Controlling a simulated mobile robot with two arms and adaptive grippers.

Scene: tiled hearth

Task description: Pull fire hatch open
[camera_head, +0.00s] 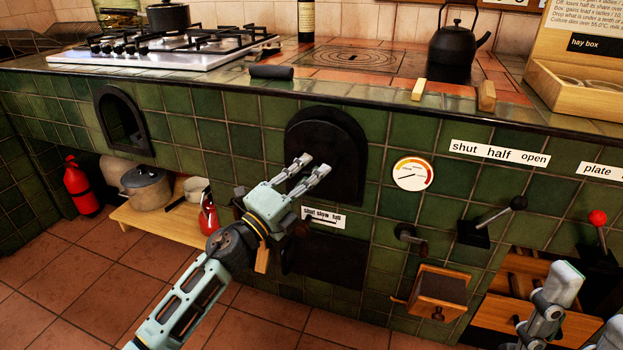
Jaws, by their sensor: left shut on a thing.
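The fire hatch (345,140) is a black arched metal door set in the green tiled front of the hearth, at the middle of the view. My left gripper (315,166) is in front of it, its fingers shut on the hatch's handle, which the fingers mostly hide. Whether the door stands slightly ajar is hard to tell. My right gripper (592,300) is at the lower right, far from the hatch, with its two fingers spread and nothing seen between them. It is partly cut off by the frame.
A gauge (412,174) and a "shut half open" label (499,153) are right of the hatch. A black-knobbed lever (495,221) and a small wooden box (438,292) stick out there. A kettle (452,54) stands on top. A low shelf (150,222) holds pots at left.

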